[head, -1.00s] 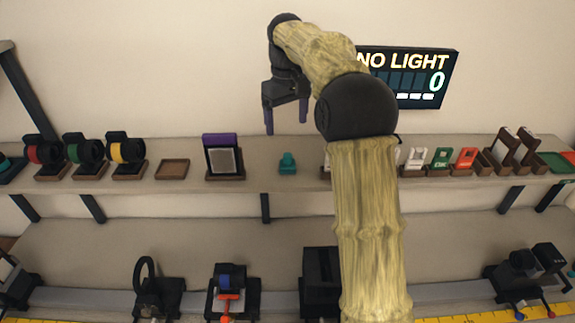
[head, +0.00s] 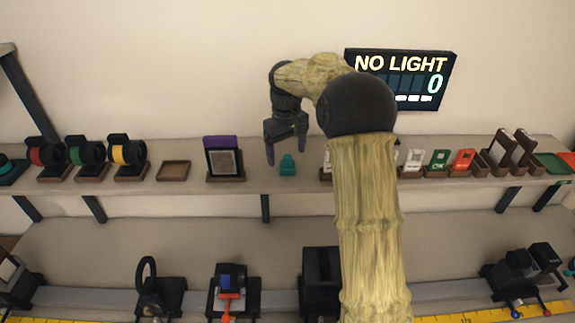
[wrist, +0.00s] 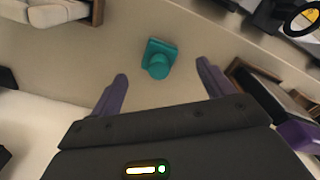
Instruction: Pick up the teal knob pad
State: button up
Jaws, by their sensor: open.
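The teal knob pad (head: 287,165) stands upright on the shelf, a small knob on a square base. It also shows in the wrist view (wrist: 158,60), lying ahead of and between the fingertips. My gripper (head: 286,154) is open and empty, with its purple fingers just above the shelf around the pad's upper part as seen from the head. In the wrist view my gripper (wrist: 162,80) has one finger on each side, and the pad is apart from both fingers.
On the shelf (head: 265,180), a purple-topped framed panel (head: 222,158) in a wooden holder stands left of the pad, with an empty wooden tray (head: 173,170) further left. Several cards in holders, including a green one (head: 438,161), stand to the right. The shelf beside the pad is bare.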

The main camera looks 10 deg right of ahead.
aim_at(287, 157)
notch_tip(287, 157, down, 4)
jog(key=shift+f+p, duration=0.1)
jog(key=shift+p, duration=0.7)
jog(key=c, duration=1)
